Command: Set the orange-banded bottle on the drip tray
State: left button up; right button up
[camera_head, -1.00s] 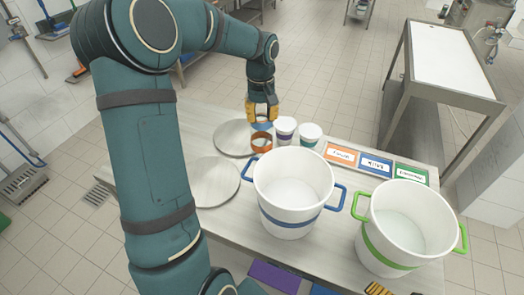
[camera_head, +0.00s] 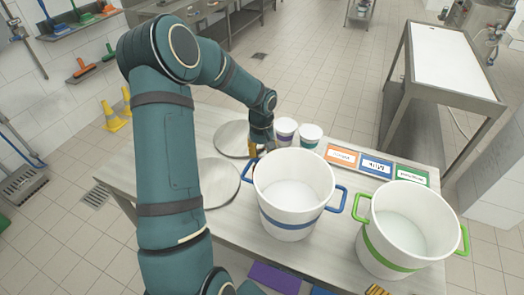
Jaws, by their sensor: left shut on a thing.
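My left gripper (camera_head: 254,149) is low over the table's far side, just behind the blue-handled bucket. Its yellow finger shows only in part. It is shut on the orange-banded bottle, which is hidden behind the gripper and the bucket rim. Two flat round grey plates lie on the table to the left of the gripper: a far one (camera_head: 229,138) close beside it and a nearer one (camera_head: 216,183) partly behind my arm. I cannot tell which is the drip tray. Both are empty where they show. My right gripper is not in view.
A purple-banded cup (camera_head: 284,130) and a teal-banded cup (camera_head: 310,136) stand just right of the gripper. The blue-handled bucket (camera_head: 292,190) and green-handled bucket (camera_head: 405,230) fill the table's front right. Orange, blue and green label cards (camera_head: 376,167) lie behind them.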

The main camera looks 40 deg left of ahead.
pick_arm(q)
jog(key=o, duration=0.6)
jog(key=shift+f, duration=0.1)
jog(key=o, duration=0.3)
